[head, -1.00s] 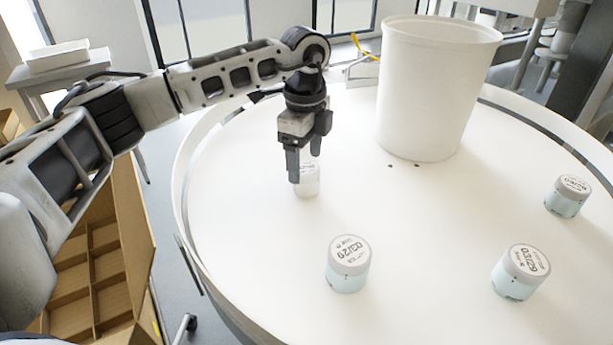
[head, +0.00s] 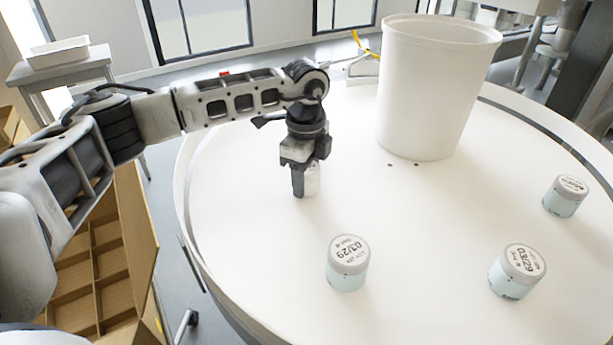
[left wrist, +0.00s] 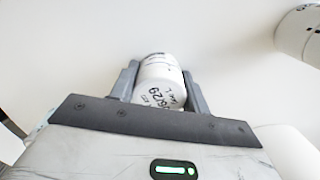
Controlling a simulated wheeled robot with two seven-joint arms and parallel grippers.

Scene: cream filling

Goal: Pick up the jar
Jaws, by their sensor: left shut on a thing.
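A small jar (head: 312,181) with a pale body stands on the round white table, mostly hidden behind my left gripper (head: 304,188) in the head view. The gripper points straight down and is shut on this jar. In the left wrist view the jar (left wrist: 161,82) sits between the two fingers of the gripper (left wrist: 161,90), its printed white lid facing the camera. Three more jars with grey lids and pale blue bodies stand apart on the table: one at front centre (head: 347,264), one at front right (head: 516,271), one at far right (head: 565,196). My right gripper is not seen.
A large white bin (head: 437,90) stands on the table (head: 420,220) behind and right of the gripper. A cardboard box with compartments (head: 95,275) is off the table's left side. A raised rim edges the table. The table's middle is clear.

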